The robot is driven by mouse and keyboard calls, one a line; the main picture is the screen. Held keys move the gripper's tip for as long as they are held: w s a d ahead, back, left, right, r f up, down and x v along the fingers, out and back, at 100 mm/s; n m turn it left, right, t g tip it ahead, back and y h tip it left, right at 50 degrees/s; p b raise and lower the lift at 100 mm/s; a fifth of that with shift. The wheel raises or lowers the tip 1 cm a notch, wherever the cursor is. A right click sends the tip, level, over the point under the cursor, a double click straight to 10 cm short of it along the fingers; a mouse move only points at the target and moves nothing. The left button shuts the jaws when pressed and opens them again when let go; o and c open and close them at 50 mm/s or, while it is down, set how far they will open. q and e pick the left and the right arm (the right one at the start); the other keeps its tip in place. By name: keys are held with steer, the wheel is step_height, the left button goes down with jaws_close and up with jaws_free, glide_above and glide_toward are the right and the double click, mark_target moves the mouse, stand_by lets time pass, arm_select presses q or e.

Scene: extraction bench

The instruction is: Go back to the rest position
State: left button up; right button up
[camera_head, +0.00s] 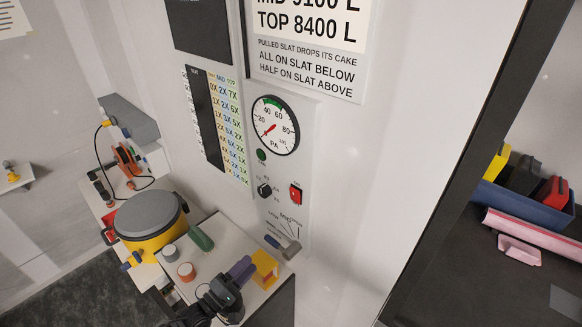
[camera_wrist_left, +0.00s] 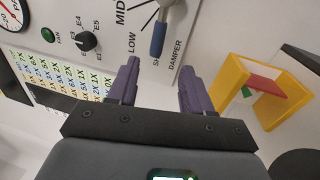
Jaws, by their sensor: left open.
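My left gripper (camera_head: 240,268) is low in the middle of the head view, its purple fingers over the white bench top. In the left wrist view the gripper (camera_wrist_left: 160,82) has its two fingers spread apart with nothing between them. The damper lever's blue handle (camera_wrist_left: 158,38) lies beyond the fingertips, apart from them. The lever also shows in the head view (camera_head: 272,241) on the wall panel. A yellow holder (camera_head: 264,266) stands just right of the fingers; it also shows in the left wrist view (camera_wrist_left: 238,85). My right gripper is not in view.
The wall panel has a round gauge (camera_head: 275,126), a black knob (camera_head: 264,190) and a red switch (camera_head: 295,194). A yellow drum with a grey lid (camera_head: 148,215) and small containers stand left of the gripper. A dark shelf with a blue bin (camera_head: 525,207) is at right.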

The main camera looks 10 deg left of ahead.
arm_select(q)
steer(key=s+d+m+g+y+p, duration=0.1)
steer(key=s+d+m+g+p, duration=0.2)
steer(key=s, duration=0.5)
steer(key=s+d+m+g+y+p, duration=0.1)
steer(key=s+d+g+p, duration=0.1)
steer(key=s+d+p, duration=0.5)
steer(key=s+a+r+m+g+y, duration=0.3)
steer(key=s+r+m+g, duration=0.1)
steer(key=s, duration=0.4)
steer(key=s+a+r+m+g+y+p, duration=0.1)
steer(key=s+a+r+m+g+y, duration=0.3)
steer(key=s+r+m+g, duration=0.1)
steer(key=s+r+m, duration=0.1)
steer(key=s+r, duration=0.1)
steer(key=s, duration=0.1)
steer(key=shift+s+m, duration=0.25)
steer(key=shift+m, duration=0.05)
steer(key=shift+a+r, duration=0.1)
